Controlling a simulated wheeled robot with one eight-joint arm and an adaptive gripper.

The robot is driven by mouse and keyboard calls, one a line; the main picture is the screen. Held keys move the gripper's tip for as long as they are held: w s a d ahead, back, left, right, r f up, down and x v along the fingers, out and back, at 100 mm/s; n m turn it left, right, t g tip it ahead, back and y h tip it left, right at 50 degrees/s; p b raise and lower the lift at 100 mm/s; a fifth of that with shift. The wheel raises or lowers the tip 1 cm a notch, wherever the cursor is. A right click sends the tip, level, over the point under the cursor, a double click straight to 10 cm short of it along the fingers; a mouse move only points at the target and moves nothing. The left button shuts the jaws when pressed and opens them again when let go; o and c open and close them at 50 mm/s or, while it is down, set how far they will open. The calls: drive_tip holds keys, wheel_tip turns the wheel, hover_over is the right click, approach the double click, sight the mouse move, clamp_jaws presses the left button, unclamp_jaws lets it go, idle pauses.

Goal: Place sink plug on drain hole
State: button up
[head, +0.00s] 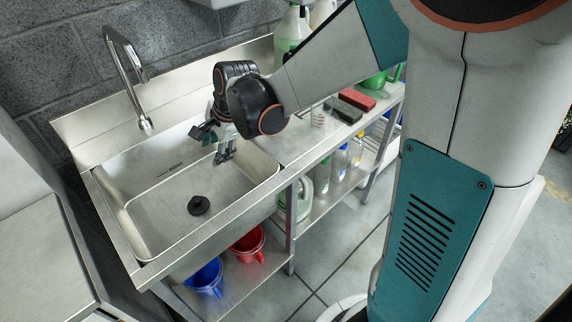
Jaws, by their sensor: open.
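A steel sink basin (158,221) is set in the metal counter at the left. A small round black plug (199,205) with a raised middle lies on the basin floor, near its centre. No drain opening shows around it, and I cannot tell whether the plug covers one. My gripper (224,156) is open and empty, pointing down over the back right part of the basin. It is apart from the plug, above it and to the right in the picture.
A curved faucet (127,72) rises behind the basin. Red and dark blocks (357,98) lie on the counter at right, near a large bottle (292,30). Blue (205,277) and red (247,244) buckets stand on the lower shelf. The basin's left part is clear.

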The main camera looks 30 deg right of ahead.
drive_tip(key=s+d+r+n+t+h, duration=0.1)
drive_tip(key=s+d+r+n, duration=0.2)
drive_tip(key=s+n, duration=0.2)
drive_tip(key=s+d+r+n+t, duration=0.1)
drive_tip(key=s+d+r+n, duration=0.2)
drive_tip(key=s, duration=0.6)
drive_tip(key=s+d+r+n+t+h, duration=0.1)
drive_tip(key=s+d+r+n, duration=0.2)
drive_tip(key=s+n, duration=0.4)
drive_tip(key=shift+s+r+n+h, duration=0.15)
drive_tip(key=shift+s+n+h, duration=0.15)
drive_tip(key=shift+s, duration=0.15)
